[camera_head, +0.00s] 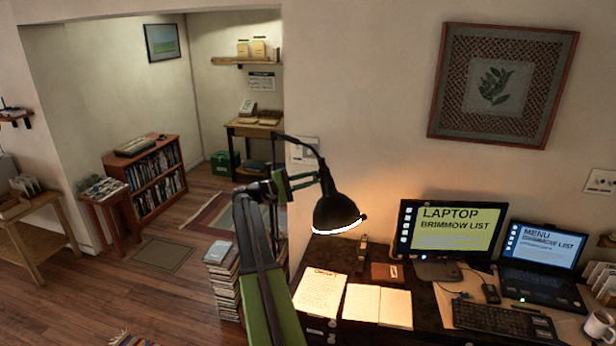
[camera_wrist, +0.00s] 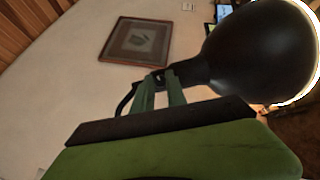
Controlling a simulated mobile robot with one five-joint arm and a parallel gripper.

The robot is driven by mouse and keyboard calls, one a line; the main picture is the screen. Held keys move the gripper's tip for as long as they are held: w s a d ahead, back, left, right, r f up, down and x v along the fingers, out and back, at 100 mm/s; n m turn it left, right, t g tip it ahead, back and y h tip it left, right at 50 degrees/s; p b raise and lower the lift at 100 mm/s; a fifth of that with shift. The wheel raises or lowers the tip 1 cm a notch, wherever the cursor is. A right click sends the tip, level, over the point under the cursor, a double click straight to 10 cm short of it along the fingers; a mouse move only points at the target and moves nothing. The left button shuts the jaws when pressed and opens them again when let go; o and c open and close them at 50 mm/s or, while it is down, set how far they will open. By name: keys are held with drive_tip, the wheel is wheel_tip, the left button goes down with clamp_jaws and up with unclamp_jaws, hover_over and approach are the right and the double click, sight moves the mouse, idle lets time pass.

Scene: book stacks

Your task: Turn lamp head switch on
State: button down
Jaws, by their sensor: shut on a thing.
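The black desk lamp head (camera_head: 335,213) hangs over the left part of the desk, its opening facing down. Its rim glows white and warm light falls on the papers and wall. In the wrist view the dark lamp head (camera_wrist: 262,50) fills the upper right, with a bright edge. My gripper (camera_head: 318,177) reaches the neck at the top of the lamp head. In the wrist view my gripper (camera_wrist: 162,76) has its green fingers closed on a small dark part at the neck, where the lamp head switch is. The switch itself is mostly hidden by the fingertips.
The desk holds open papers (camera_head: 378,305), a monitor (camera_head: 450,232), a laptop (camera_head: 541,247), a keyboard (camera_head: 503,322) and a white mug (camera_head: 599,326). A book stack (camera_head: 224,283) stands on the floor left of the desk. A framed picture (camera_head: 502,85) hangs on the wall.

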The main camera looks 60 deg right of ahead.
drive_tip(key=shift+s+d+r+m+y+p, duration=0.15)
drive_tip(key=shift+m+y+p, duration=0.25)
drive_tip(key=shift+m+p, duration=0.5)
drive_tip(key=shift+m, duration=0.3)
drive_tip(key=c, duration=1.7)
unclamp_jaws()
drive_tip(key=shift+c, duration=0.2)
drive_tip(key=o, duration=0.4)
drive_tip(key=shift+d, duration=0.15)
drive_tip(key=shift+a, duration=0.2)
drive_tip(key=shift+w+a+t, duration=0.25)
drive_tip(key=shift+w+t, duration=0.05)
drive_tip(key=v, duration=1.6)
drive_tip(key=shift+w+a+b, duration=0.25)
drive_tip(key=shift+b, duration=0.2)
